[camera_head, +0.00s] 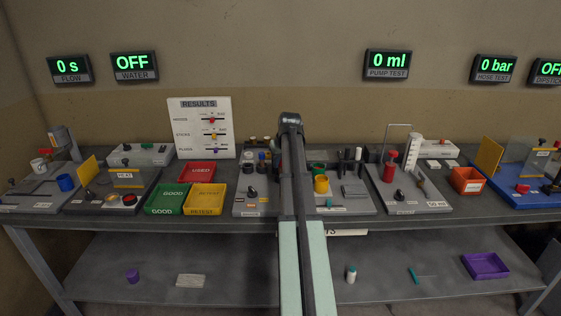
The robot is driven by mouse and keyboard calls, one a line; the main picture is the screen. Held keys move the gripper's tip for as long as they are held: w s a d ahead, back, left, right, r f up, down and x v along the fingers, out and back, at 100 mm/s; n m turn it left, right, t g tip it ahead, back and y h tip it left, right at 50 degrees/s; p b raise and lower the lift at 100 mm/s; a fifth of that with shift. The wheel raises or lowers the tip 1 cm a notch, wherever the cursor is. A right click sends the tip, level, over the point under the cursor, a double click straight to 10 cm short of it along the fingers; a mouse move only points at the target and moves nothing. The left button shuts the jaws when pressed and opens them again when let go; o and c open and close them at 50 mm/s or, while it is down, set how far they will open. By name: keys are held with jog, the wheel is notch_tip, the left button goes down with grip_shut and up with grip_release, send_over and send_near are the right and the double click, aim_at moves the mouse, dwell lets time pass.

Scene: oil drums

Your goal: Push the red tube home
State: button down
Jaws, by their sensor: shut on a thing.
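A red upright cylinder (390,173) with a smaller red top stands on the grey board (410,202) right of centre. It is the only clearly tube-like red thing I can make out, and I cannot tell if it is the red tube. My arm rises through the middle of the view and bends at the top, above the bench. My gripper is hidden behind my own arm, so its jaws and anything between them do not show. My arm also covers part of the bench between the two middle boards.
Red, green and yellow trays (197,172) stand left of centre. A white results board (200,128) stands behind them. A white column (412,155) and a thin wire frame (397,126) rise near the red cylinder. An orange bin (467,181) stands farther right. The lower shelf (230,262) is mostly clear.

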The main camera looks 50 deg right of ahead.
jog(key=shift+f, duration=0.45)
jog(key=c, duration=0.8)
grip_release()
jog(key=shift+c, duration=0.2)
jog(key=v, duration=1.3)
jog(key=shift+s+r, duration=0.25)
jog(key=shift+r, duration=0.05)
